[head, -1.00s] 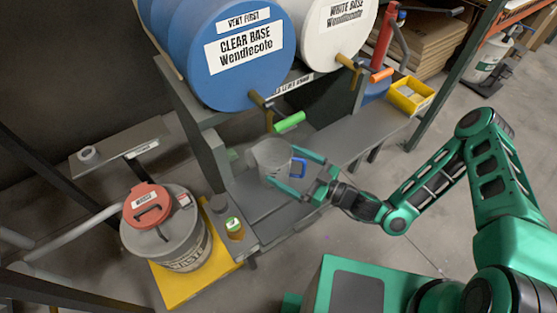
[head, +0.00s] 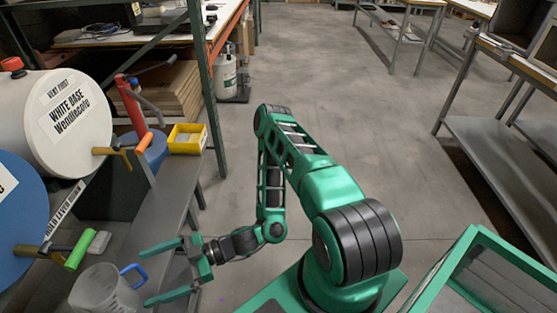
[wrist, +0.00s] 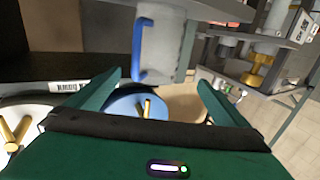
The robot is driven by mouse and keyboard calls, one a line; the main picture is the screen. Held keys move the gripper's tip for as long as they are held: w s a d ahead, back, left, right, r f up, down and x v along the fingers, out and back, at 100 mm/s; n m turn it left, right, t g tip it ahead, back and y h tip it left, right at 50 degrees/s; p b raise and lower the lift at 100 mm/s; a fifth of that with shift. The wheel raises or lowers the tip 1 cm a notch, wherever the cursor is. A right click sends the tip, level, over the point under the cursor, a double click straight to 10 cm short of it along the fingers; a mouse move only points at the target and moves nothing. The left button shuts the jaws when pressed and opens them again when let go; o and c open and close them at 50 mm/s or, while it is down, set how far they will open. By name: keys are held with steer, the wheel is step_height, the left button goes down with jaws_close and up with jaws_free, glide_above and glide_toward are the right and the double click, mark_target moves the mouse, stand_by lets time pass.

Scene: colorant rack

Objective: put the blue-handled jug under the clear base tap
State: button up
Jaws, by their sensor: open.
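The jug (head: 98,292) is grey, translucent and upright on the grey shelf, with its blue handle (head: 138,284) facing my gripper. The green-handled tap (head: 78,251) of the blue clear base drum (head: 20,225) is just above and left of the jug in the head view; I cannot tell exactly whether its spout is over the mouth. My gripper (head: 143,274) is open and empty, its fingertips near the handle on either side. In the wrist view, the jug (wrist: 172,45) and its blue handle (wrist: 138,52) lie beyond the open fingertips (wrist: 160,80).
The white base drum (head: 65,125) has an orange-handled tap (head: 130,146). A yellow bin (head: 186,138) sits at the shelf's far end. A green rack post (head: 208,100) stands behind. The floor right of my arm is clear, with benches further right.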

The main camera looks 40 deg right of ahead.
steer(key=s+d+r+m+g+h, duration=0.1)
steer(key=d+r+m+g+h, duration=0.2)
steer(key=d, duration=0.7)
steer(key=s+d+r+m+g+h, duration=0.1)
steer(key=d+r+g+h, duration=0.15)
steer(key=d+h, duration=0.45)
steer(key=s+d+r+m+g+h, duration=0.1)
steer(key=d+r+h, duration=0.25)
steer(key=d, duration=0.85)
steer(key=s+d+r+m+t+h, duration=0.1)
steer(key=s+d+r+m, duration=0.5)
steer(key=d+r+m, duration=0.1)
steer(key=s+d+r+m+t+h, duration=0.1)
steer(key=s+d+r+m+h, duration=0.1)
steer(key=s+d+r+m, duration=0.5)
step_height(320, 180, up, 5)
steer(key=shift+s+d+f+m, duration=0.15)
steer(key=shift+d+m, duration=0.15)
steer(key=shift+m, duration=0.9)
steer(key=shift+h, duration=0.25)
